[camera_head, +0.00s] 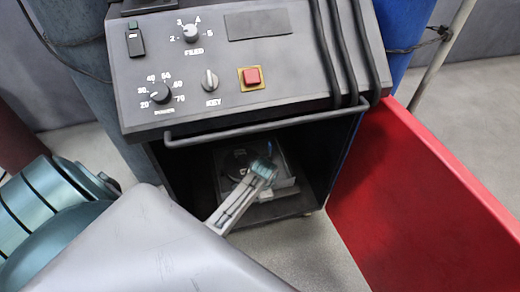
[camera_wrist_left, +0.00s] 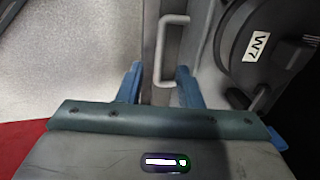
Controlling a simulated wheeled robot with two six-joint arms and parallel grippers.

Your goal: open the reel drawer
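The reel drawer (camera_head: 284,186) sits low in the dark cabinet under the control panel, with a dark reel (camera_head: 236,164) in it. In the left wrist view the reel (camera_wrist_left: 262,42) bears a white W7 label at the right. A grey U-shaped drawer handle (camera_wrist_left: 160,52) shows at the top middle. My left gripper (camera_wrist_left: 160,76) is open, its blue fingers on either side of the lower end of the handle. In the head view the left gripper (camera_head: 264,168) is at the drawer front and hides part of it. My right gripper is not in view.
The control panel (camera_head: 235,75) with knobs and a red button overhangs the opening, with a front rail (camera_head: 265,124). A red panel (camera_head: 415,200) stands close on the right. Dark cables (camera_head: 345,50) hang over the panel. Grey floor (camera_head: 300,250) is free in front.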

